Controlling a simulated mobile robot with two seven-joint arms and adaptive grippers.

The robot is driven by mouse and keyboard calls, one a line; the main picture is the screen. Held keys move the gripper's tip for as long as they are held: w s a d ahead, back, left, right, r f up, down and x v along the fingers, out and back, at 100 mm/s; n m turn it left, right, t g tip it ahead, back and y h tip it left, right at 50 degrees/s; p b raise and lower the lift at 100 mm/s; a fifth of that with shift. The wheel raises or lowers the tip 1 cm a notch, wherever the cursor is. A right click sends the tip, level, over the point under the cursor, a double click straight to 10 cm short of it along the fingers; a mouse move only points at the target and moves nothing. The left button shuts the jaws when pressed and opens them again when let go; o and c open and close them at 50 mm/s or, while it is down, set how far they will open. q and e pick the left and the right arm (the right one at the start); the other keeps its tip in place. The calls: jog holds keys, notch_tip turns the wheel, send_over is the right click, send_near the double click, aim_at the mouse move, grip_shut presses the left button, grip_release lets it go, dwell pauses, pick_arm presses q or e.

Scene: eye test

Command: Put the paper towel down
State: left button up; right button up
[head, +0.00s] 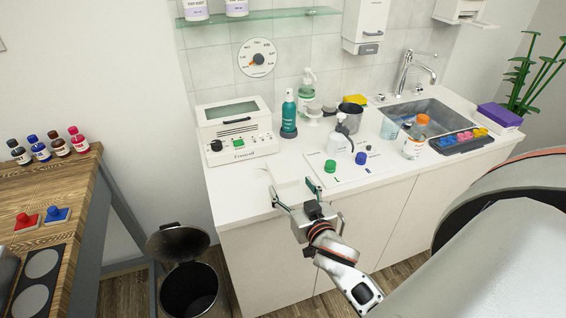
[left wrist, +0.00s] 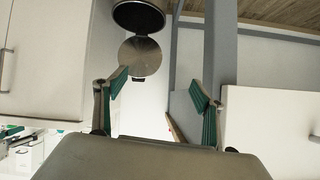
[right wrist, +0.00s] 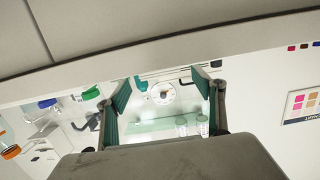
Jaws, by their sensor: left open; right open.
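A pale, flat white piece that looks like the paper towel (head: 284,170) lies on the white counter, just beyond my right gripper. It blends with the counter, so its outline is faint. My right gripper (head: 292,189) is open at the counter's front edge, its fingertips apart on either side of the near end of this piece. I cannot tell whether they touch it. In the right wrist view my right gripper (right wrist: 164,88) is open, and I cannot make out the towel there. My left gripper (left wrist: 158,90) is open and empty in the left wrist view, and out of the head view.
An open pedal bin (head: 190,285) stands on the floor left of the counter. A white steriliser (head: 236,130) is behind the towel. A marked white mat (head: 350,176) with a green cap (head: 330,166) and blue cap (head: 361,158) lies to the right. A wooden table (head: 70,200) is at left.

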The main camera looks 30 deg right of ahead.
aim_at(284, 173)
jog(key=shift+x, duration=3.6)
jog(key=c, duration=0.9)
